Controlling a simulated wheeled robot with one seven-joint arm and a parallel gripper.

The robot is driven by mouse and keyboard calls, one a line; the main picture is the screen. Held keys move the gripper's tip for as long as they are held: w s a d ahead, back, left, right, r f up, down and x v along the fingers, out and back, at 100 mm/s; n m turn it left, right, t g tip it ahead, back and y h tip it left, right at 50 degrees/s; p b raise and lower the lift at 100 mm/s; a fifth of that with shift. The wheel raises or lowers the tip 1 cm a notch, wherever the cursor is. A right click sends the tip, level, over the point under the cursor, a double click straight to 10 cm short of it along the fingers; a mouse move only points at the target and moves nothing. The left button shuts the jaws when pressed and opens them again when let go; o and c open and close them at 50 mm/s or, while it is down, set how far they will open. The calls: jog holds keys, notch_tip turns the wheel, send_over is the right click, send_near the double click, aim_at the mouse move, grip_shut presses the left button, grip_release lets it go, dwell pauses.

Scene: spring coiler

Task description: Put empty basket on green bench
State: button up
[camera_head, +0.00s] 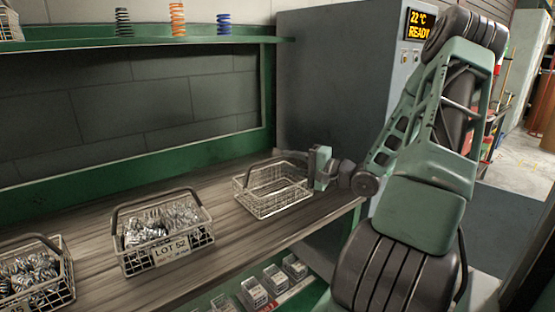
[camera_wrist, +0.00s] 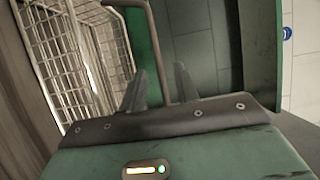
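The empty wire basket (camera_head: 268,209) sits upright at the right end of the wooden-topped bench (camera_head: 225,222), which has green framing. Its inside shows no springs. My gripper (camera_head: 309,168) is at the basket's right side, low, near the handle. In the wrist view my gripper (camera_wrist: 160,90) has its two fingers apart, with the dark basket handle (camera_wrist: 157,50) running up between them. The fingers do not visibly press on the handle. The basket's wire wall (camera_wrist: 60,70) fills the left of the wrist view.
A basket of springs labelled LOT 52 (camera_head: 167,250) stands to the left, with another full basket (camera_head: 40,278) beyond it. A green shelf (camera_head: 60,44) with coloured springs hangs above. A grey cabinet (camera_head: 335,85) stands behind on the right. Small boxes (camera_head: 275,279) sit below the front edge.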

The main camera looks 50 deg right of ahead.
jog(key=s+d, duration=0.1)
jog(key=s, duration=0.5)
jog(key=shift+s+d, duration=0.1)
jog(key=shift+d, duration=0.05)
dwell(0.4)
